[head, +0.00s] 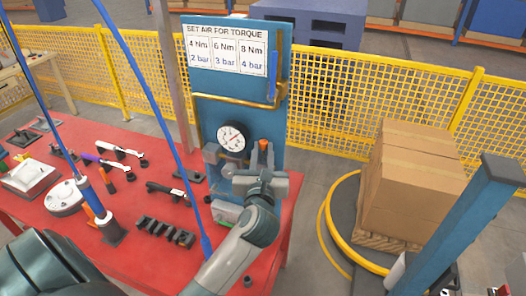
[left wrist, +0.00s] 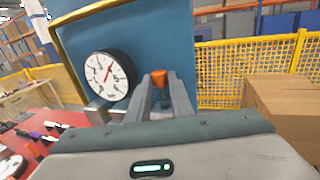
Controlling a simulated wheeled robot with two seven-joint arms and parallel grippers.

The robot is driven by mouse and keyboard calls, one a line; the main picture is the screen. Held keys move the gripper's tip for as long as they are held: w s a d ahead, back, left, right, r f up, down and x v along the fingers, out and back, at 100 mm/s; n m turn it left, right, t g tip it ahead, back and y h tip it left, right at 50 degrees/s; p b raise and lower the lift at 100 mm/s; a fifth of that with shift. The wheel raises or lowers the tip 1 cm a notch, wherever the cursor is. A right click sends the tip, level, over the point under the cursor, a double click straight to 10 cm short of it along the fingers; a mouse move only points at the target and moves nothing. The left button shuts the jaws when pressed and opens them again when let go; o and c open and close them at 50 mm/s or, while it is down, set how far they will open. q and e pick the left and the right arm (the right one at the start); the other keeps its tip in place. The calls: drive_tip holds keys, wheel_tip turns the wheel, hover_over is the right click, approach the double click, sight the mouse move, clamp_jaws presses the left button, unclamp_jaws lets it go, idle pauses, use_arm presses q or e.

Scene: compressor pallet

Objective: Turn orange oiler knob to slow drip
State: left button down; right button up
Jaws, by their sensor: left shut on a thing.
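The orange oiler knob (head: 263,145) stands upright in front of the blue panel, to the right of the round pressure gauge (head: 231,138). My left gripper (head: 262,163) reaches up to it from below and is shut on it. In the left wrist view the orange knob (left wrist: 159,76) shows between the two grey fingers of my left gripper (left wrist: 161,88), with its top visible and its lower part mostly hidden. The white gauge face (left wrist: 107,74) is beside it with a red needle. My right gripper is not in view.
The blue panel (head: 240,85) carries a torque-to-air sign (head: 226,50) and a brass pipe. The red table (head: 130,225) holds several tools and a black slotted block (head: 165,231). Cardboard boxes (head: 412,175) stand at right, before a yellow fence (head: 350,95).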

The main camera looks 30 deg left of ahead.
use_arm(q)
drive_tip(key=shift+a, duration=0.1)
drive_tip(key=shift+s+a+m+t+h, duration=0.15)
drive_tip(key=shift+m+t+h, duration=0.25)
drive_tip(key=shift+m+h, duration=0.25)
drive_tip(key=shift+a+m+t+h, duration=0.1)
drive_tip(key=shift+m+t+h, duration=0.35)
drive_tip(key=shift+h, duration=0.4)
drive_tip(key=shift+a+m+t+h, duration=0.25)
drive_tip(key=shift+m+h, duration=0.6)
drive_tip(key=shift+h, duration=0.55)
drive_tip(key=shift+a+m+t+h, duration=0.1)
drive_tip(key=shift+m+t+h, duration=0.1)
drive_tip(key=shift+m+h, duration=0.95)
drive_tip(key=shift+h, duration=0.25)
drive_tip(key=c, duration=1.6)
unclamp_jaws()
drive_tip(key=shift+d+n+y, duration=0.1)
drive_tip(key=shift+n+y, duration=0.5)
